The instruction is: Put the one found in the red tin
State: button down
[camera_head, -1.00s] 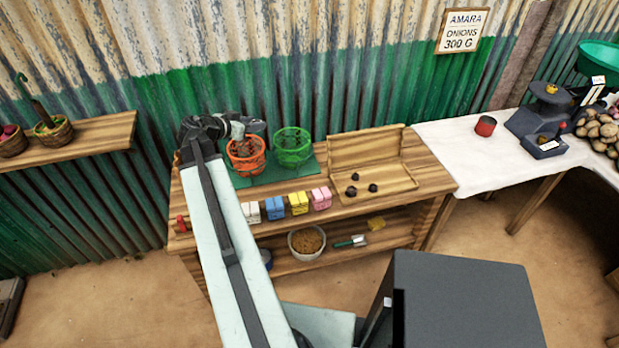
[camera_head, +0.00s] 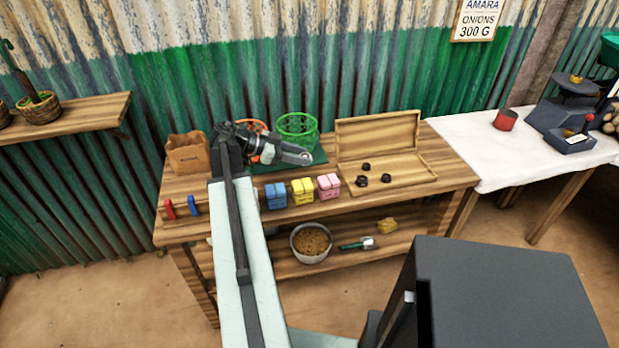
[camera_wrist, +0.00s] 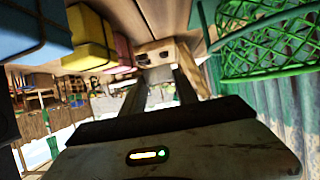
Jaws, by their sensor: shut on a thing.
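My gripper (camera_head: 303,158) is held out level above the workbench, pointing right, in front of the green basket (camera_head: 297,131). In the wrist view its two fingers (camera_wrist: 160,82) reach away from the camera. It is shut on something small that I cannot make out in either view. The red tin (camera_head: 505,119) stands upright on the white cloth of the right-hand table, well to the right of my gripper. An orange basket (camera_head: 249,127) stands beside the green one, partly hidden by my arm.
Blue (camera_head: 275,196), yellow (camera_head: 302,192) and pink (camera_head: 329,187) blocks stand along the bench front. An open wooden box (camera_head: 409,168) with dark round pieces lies right of them. A dark scale (camera_head: 567,130) stands right of the tin. A paper bag (camera_head: 187,154) is at left.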

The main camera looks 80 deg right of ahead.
aim_at(301, 176)
notch_tip(301, 176, down, 9)
jog(key=b, duration=0.7)
jog(key=shift+r, duration=0.3)
jog(key=shift+f, duration=0.1)
jog(key=c, duration=0.9)
grip_release()
jog(key=shift+r, duration=0.25)
jog(key=p+v, duration=0.5)
jog(key=v, duration=0.7)
jog(key=shift+f, duration=0.1)
jog(key=shift+p, duration=0.3)
